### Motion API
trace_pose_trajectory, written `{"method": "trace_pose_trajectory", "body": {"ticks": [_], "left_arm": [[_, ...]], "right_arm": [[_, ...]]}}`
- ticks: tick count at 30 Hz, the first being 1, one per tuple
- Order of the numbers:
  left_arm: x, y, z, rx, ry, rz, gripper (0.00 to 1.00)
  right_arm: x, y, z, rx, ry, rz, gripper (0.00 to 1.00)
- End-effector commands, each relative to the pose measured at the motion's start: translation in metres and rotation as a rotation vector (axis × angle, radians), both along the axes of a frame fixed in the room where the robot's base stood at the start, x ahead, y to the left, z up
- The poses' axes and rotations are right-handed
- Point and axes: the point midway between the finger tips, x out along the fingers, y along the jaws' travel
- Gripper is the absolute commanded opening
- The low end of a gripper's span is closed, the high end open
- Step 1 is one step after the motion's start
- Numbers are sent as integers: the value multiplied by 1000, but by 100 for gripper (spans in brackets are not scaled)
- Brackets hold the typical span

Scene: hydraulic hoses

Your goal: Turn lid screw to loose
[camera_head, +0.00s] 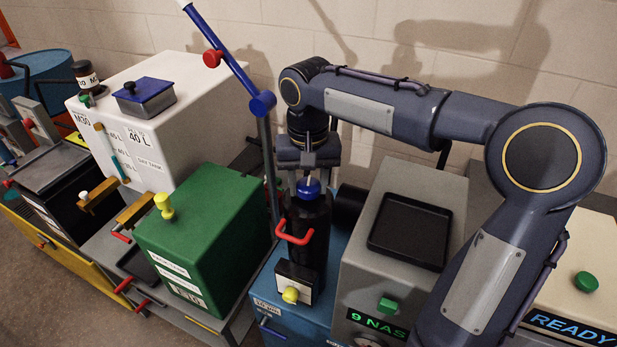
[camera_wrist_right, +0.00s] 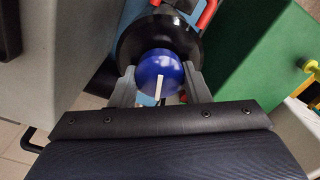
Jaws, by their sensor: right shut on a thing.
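The lid screw (camera_head: 309,187) is a blue round knob on top of a black cylinder (camera_head: 307,235). In the right wrist view the blue knob (camera_wrist_right: 161,74) carries a white mark line. My right gripper (camera_head: 308,178) points down over it from above. In the wrist view its two fingers (camera_wrist_right: 162,82) stand on either side of the knob, shut on it. The cylinder stands upright and has a red handle (camera_head: 294,234) on its front. My left gripper is not in view.
A green box (camera_head: 205,235) with a yellow knob stands left of the cylinder. A grey machine with a black tray (camera_head: 411,231) stands to its right. A blue lever post (camera_head: 262,103) rises close by on the left. A white tank (camera_head: 160,120) stands further back.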

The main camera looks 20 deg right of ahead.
Motion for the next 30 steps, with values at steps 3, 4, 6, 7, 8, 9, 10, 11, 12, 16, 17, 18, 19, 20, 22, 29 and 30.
{"method": "trace_pose_trajectory", "body": {"ticks": [3, 4, 6, 7, 8, 9, 10, 11, 12, 16, 17, 18, 19, 20, 22, 29, 30], "left_arm": [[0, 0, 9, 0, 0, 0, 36], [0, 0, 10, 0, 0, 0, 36], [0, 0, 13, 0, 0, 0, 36], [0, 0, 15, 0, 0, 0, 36], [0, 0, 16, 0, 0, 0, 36], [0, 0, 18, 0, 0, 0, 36], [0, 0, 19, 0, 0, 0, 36], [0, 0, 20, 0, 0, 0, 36], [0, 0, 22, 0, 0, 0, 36], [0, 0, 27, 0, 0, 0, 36], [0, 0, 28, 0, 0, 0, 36], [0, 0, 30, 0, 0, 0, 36], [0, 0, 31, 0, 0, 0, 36], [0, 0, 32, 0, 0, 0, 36], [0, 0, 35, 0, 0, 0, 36], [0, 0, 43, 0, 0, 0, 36], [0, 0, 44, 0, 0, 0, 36]], "right_arm": [[0, 0, 3, -2, -2, 113, 20], [0, 1, 3, -2, 0, 141, 20], [0, 1, 3, -2, 1, 207, 20], [0, 1, 3, -2, 0, 236, 20], [0, 1, 3, -2, 0, 265, 20], [0, 1, 3, -1, -2, 303, 20], [0, 1, 3, -2, -1, 331, 20], [0, 1, 3, -2, 0, 359, 20], [0, 1, 3, -2, 0, 396, 20], [0, 2, 3, -1, -1, 521, 20], [0, 2, 3, -1, -1, 549, 20], [0, 2, 3, -1, -1, 587, 20], [0, 2, 3, -1, 0, 616, 20], [0, 3, 3, -1, -1, 644, 20], [0, 3, 3, -1, -1, 710, 20], [0, 3, 2, -1, -1, 929, 20], [0, 4, 2, -1, -1, 966, 20]]}}
